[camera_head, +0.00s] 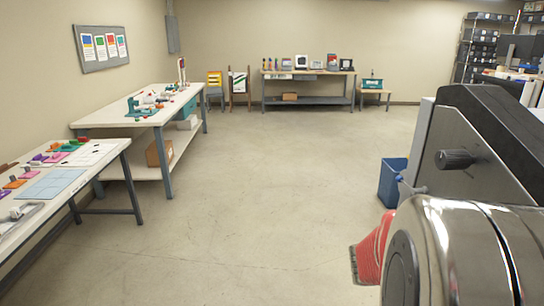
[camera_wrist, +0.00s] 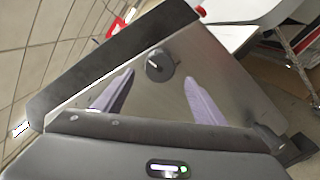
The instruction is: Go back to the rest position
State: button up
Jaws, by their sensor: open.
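My gripper (camera_wrist: 160,78) is open in the wrist view, its two pale purple fingers apart with nothing seen between them. It is in front of a grey metal machine (camera_wrist: 225,90) with a black top edge. The machine's black knob (camera_wrist: 159,64) shows between and beyond the fingertips; the fingers do not appear closed on it. In the head view the same machine (camera_head: 435,150) stands at the right, its knob (camera_head: 455,159) uncovered. My silver arm fills the lower right corner there and hides the machine's lower part. Most of my gripper is hidden in that view.
A blue bin (camera_head: 392,182) stands on the floor beside the machine. Worktables (camera_head: 138,120) with tools and a nearer table (camera_head: 45,192) line the left. A bench (camera_head: 308,73) stands at the back wall, shelving (camera_head: 478,48) at back right. The middle floor is clear.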

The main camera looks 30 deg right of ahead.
jog(key=s+a+f+m+y, duration=0.25)
jog(key=a+f+y, duration=0.2)
jog(key=f, duration=0.35)
jog(key=w+a+f+t+y, duration=0.25)
jog(key=a+f+y, duration=0.25)
jog(key=a, duration=0.4)
jog(key=w+a+m+t+y, duration=0.1)
jog(key=w+a+t+y, duration=0.15)
jog(key=w+a, duration=0.4)
jog(key=w+a+t+y, duration=0.2)
jog(key=w+a+t, duration=0.15)
jog(key=a, duration=0.65)
jog(key=w+a+r+n+t+y, duration=0.1)
jog(key=a+r+t, duration=0.1)
jog(key=a, duration=0.5)
jog(key=w+a+r+n+t+y, duration=0.1)
jog(key=a+r+t, duration=0.1)
jog(key=a+r, duration=0.3)
jog(key=shift+w+a+y, duration=0.3)
jog(key=shift+a, duration=0.8)
jog(key=shift+c, duration=0.6)
